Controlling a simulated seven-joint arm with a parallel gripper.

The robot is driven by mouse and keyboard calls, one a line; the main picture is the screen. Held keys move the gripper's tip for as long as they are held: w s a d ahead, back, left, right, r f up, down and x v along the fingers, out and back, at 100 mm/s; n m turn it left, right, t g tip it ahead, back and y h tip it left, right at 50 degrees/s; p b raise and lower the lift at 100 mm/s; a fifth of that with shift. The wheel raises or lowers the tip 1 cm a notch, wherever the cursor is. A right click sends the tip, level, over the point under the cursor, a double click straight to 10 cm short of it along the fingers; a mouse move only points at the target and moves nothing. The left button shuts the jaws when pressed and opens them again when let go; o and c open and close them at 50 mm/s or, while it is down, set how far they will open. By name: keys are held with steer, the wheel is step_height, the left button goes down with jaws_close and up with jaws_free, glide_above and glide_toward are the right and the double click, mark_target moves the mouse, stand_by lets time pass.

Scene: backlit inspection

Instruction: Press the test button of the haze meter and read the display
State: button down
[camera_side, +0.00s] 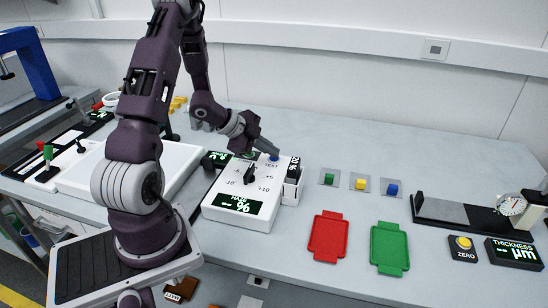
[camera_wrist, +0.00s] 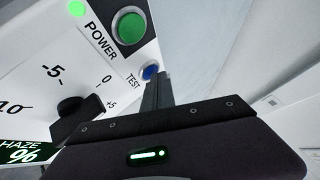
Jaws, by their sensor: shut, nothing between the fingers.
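The haze meter (camera_side: 215,209) is a white box on the bench with a black dial knob (camera_side: 250,174). Its dark display (camera_side: 238,204) reads "HAZE %"; I can make out no number. In the wrist view the display (camera_wrist: 20,152) is partly cut off. The blue TEST button (camera_wrist: 149,73) sits by the meter's edge; it also shows in the side view (camera_side: 274,158). My gripper (camera_side: 275,152) is shut and empty, its fingertips (camera_wrist: 158,76) right at the blue button. I cannot tell whether they touch or press it.
A green POWER button (camera_wrist: 131,28) and a lit green lamp (camera_wrist: 76,8) are on the meter. Red (camera_side: 328,237) and green (camera_side: 389,248) trays lie to the right. A thickness gauge (camera_side: 470,216) stands far right.

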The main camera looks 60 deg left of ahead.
mark_target(271, 159)
steer(key=shift+r, duration=0.75)
steer(key=shift+r, duration=2.5)
